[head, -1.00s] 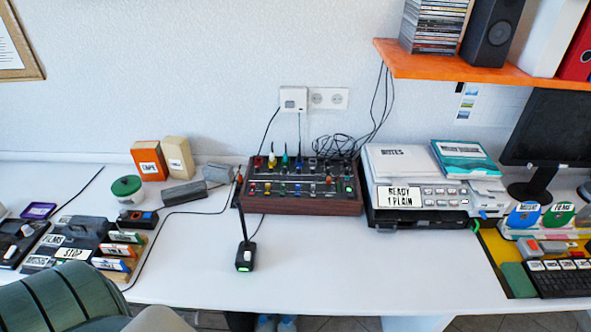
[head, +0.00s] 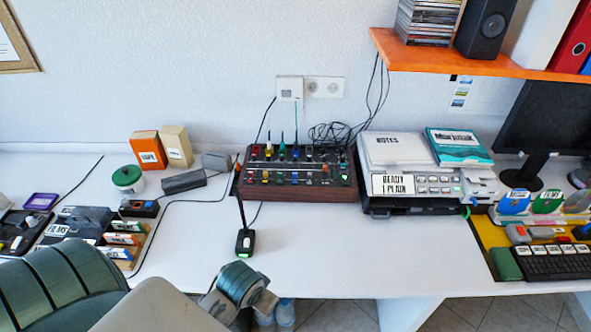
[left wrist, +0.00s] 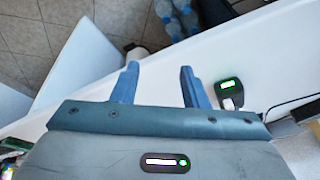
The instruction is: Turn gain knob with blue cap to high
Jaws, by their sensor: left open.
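The dark mixer box with wooden sides (head: 300,195) stands at the back of the white desk, under the wall sockets. Its top carries rows of small coloured caps. A blue-looking cap (head: 295,153) shows in the back row; its lettering and pointer are too small to read. My left arm comes in at the bottom left, its wrist near the desk's front edge, well short of the mixer. In the left wrist view my left gripper (left wrist: 159,68) is open, with two blue fingers apart and nothing between them. My right gripper is not in view.
A small black device with a green light and upright antenna (head: 245,243) stands between my left wrist and the mixer. A grey printer-like machine (head: 415,190) is right of the mixer. Cassette racks (head: 125,240) are at left. The desk's front middle (head: 350,255) is clear.

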